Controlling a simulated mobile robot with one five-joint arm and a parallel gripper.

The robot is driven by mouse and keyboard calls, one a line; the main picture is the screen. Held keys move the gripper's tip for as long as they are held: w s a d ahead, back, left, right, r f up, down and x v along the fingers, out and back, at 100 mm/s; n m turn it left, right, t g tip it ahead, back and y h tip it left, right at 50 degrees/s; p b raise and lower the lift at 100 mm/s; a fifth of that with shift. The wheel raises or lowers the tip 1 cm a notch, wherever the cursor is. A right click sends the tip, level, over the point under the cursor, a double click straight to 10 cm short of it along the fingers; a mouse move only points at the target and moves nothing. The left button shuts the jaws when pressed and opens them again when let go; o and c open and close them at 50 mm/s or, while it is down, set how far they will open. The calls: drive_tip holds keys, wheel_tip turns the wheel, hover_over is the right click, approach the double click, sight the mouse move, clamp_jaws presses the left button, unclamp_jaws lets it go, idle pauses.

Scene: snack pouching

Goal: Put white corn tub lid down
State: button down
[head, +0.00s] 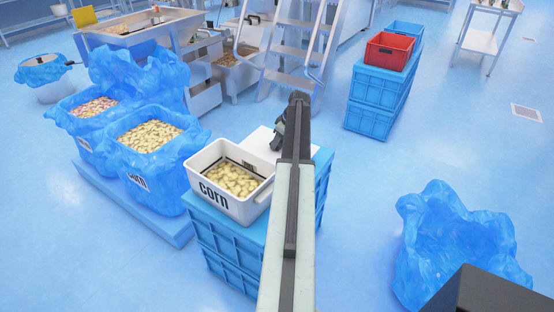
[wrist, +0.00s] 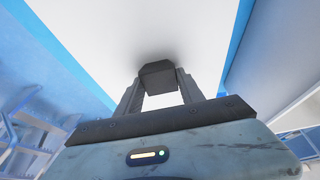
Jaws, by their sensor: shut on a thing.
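The white tub (head: 205,187) marked "corn" stands open on a stack of blue crates (head: 228,240), with pale corn snacks (head: 235,180) in it. The white lid (head: 262,141) is just behind the tub, over the crate top, partly hidden by my arm. In the wrist view the lid (wrist: 150,30) is a broad white surface with a dark block-shaped handle (wrist: 158,73). My gripper (wrist: 158,84) is shut on that handle; it also shows in the head view (head: 277,135). I cannot tell whether the lid rests on the crate or hangs slightly above it.
Blue-lined bins of snacks, one marked corn (head: 150,136), stand at the left on a blue platform (head: 128,205). A metal step ladder (head: 297,50) is behind. Blue crates (head: 372,105) carry a red crate (head: 388,52). A blue-bagged bin (head: 455,245) is at the right. Open floor lies between.

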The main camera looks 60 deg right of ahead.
sight(278, 148)
wheel_tip(278, 148, down, 5)
drive_tip(key=b, duration=0.3)
drive_tip(key=shift+r+b, duration=0.15)
drive_tip(key=shift+b, duration=0.2)
drive_tip(key=shift+r, duration=0.2)
drive_tip(key=shift+f, duration=0.15)
drive_tip(key=c, duration=0.7)
unclamp_jaws()
drive_tip(key=shift+r+p, duration=0.35)
drive_tip(key=shift+p, duration=0.05)
drive_tip(key=p+v, duration=1)
drive_tip(key=v, duration=0.1)
drive_tip(key=shift+s+r+p, duration=0.25)
drive_tip(key=shift+s+p, duration=0.05)
drive_tip(key=shift+p, duration=0.05)
